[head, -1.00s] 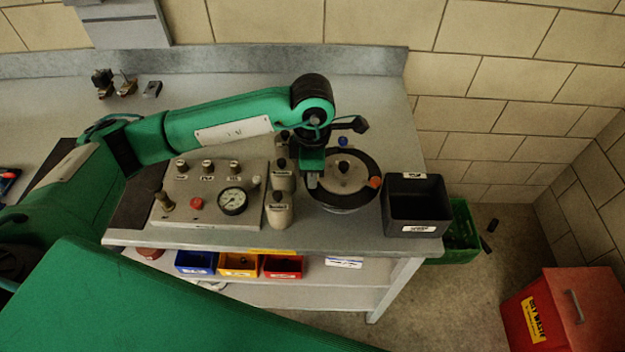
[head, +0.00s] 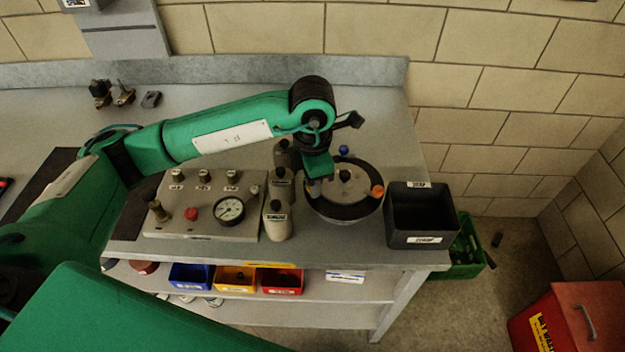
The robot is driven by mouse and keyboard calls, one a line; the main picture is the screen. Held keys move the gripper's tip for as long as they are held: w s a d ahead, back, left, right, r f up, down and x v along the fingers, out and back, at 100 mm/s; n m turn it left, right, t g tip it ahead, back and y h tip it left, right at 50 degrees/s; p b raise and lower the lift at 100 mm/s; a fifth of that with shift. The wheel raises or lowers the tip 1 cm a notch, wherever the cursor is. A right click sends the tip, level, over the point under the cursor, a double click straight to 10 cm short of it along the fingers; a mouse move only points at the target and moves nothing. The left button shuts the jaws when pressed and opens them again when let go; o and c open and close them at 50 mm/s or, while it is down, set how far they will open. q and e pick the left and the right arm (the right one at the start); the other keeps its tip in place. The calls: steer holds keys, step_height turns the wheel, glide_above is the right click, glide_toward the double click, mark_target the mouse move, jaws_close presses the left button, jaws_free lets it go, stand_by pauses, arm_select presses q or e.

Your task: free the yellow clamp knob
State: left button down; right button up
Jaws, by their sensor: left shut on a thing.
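A round pot (head: 349,211) with a dark rim and a pale lid (head: 352,187) stands near the right end of the bench. A black knob (head: 345,175) is at the lid's middle, a blue knob (head: 343,150) at the back of the rim, and an orange knob (head: 377,191) at its right. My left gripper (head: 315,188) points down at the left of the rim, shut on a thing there. No yellow knob shows; the gripper covers that spot, where the yellow clamp knob appears to be. My right gripper is out of view.
A black open bin (head: 418,240) stands close right of the pot. Several pale bottles (head: 278,222) and a gauge panel (head: 170,228) stand to its left. Small coloured bins (head: 235,285) are on the shelf below. A green crate (head: 466,262) is on the floor.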

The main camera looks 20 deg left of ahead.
arm_select(q)
steer(key=c, duration=1.3)
jaws_free()
steer(key=shift+o, duration=0.2)
steer(key=shift+r, duration=0.5)
step_height(320, 180, up, 13)
steer(key=b, duration=0.2)
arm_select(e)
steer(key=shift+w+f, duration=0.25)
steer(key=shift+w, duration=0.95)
arm_select(q)
steer(key=shift+f, duration=0.1)
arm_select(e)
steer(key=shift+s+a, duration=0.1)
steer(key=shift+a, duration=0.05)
